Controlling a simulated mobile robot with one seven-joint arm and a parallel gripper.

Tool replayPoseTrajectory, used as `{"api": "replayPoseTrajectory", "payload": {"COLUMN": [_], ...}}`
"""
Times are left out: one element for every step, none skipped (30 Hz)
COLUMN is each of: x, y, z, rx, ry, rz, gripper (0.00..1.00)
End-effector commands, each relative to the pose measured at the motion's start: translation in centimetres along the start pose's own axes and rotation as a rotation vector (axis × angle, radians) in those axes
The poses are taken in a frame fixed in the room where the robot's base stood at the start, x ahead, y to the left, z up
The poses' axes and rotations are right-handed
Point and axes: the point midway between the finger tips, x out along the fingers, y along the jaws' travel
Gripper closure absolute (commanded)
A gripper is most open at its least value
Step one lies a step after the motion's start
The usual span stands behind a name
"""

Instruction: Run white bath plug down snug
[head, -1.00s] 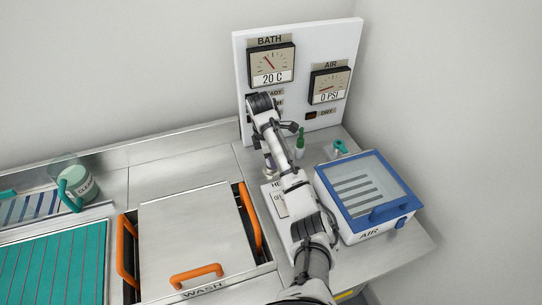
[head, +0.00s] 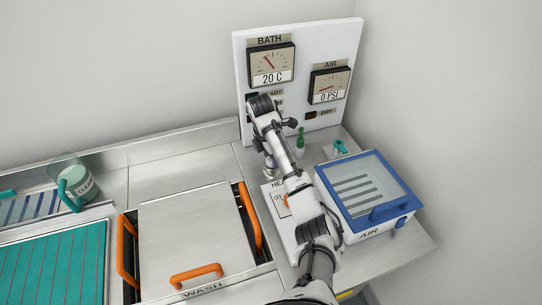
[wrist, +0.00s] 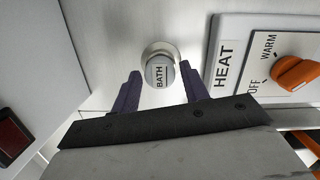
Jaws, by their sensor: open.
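My gripper (wrist: 160,82) is open and empty, with one dark finger to each side of the plug. I see no contact, and how far the plug sits above its collar is hard to judge from above. In the head view my arm covers most of this spot, and the gripper's fingers cannot be made out clearly.
The HEAT switch box with its orange knob (wrist: 297,73) stands close right of the plug. The gauge panel (head: 300,70) rises behind. The WASH tank lid (head: 195,235) lies left.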

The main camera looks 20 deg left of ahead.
Motion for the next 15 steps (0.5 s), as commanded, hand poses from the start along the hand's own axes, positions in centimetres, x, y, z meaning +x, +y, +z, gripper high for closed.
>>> {"api": "replayPoseTrajectory", "payload": {"x": [0.01, 0.00, 0.00, 0.00, -0.01, 0.00, 0.01, 0.02, 0.02, 0.02, 0.02, 0.02, 0.02, 0.01, 0.01], "y": [0.00, 0.00, -0.02, -0.03, -0.04, -0.07, -0.09, -0.09, -0.09, -0.08, -0.07, -0.07, -0.06, -0.06, -0.06], "z": [-0.01, 0.00, 0.01, 0.03, 0.04, 0.05, 0.06, 0.05, 0.03, 0.02, 0.01, 0.00, 0.00, 0.00, 0.00], "rx": [0.000, 0.000, -0.011, -0.029, -0.052, -0.085, -0.108, -0.125, -0.141, -0.147, -0.148, -0.148, -0.148, -0.147, -0.147], "ry": [0.000, 0.000, 0.000, 0.000, 0.000, 0.000, 0.001, 0.001, 0.001, 0.001, 0.001, 0.001, 0.001, 0.001, 0.001], "rz": [0.000, 0.000, 0.002, 0.005, 0.008, 0.013, 0.016, 0.018, 0.020, 0.021, 0.021, 0.021, 0.021, 0.021, 0.021], "gripper": [0.55, 0.55, 0.55, 0.55, 0.55, 0.55, 0.55, 0.55, 0.55, 0.55, 0.55, 0.55, 0.55, 0.55, 0.55]}}
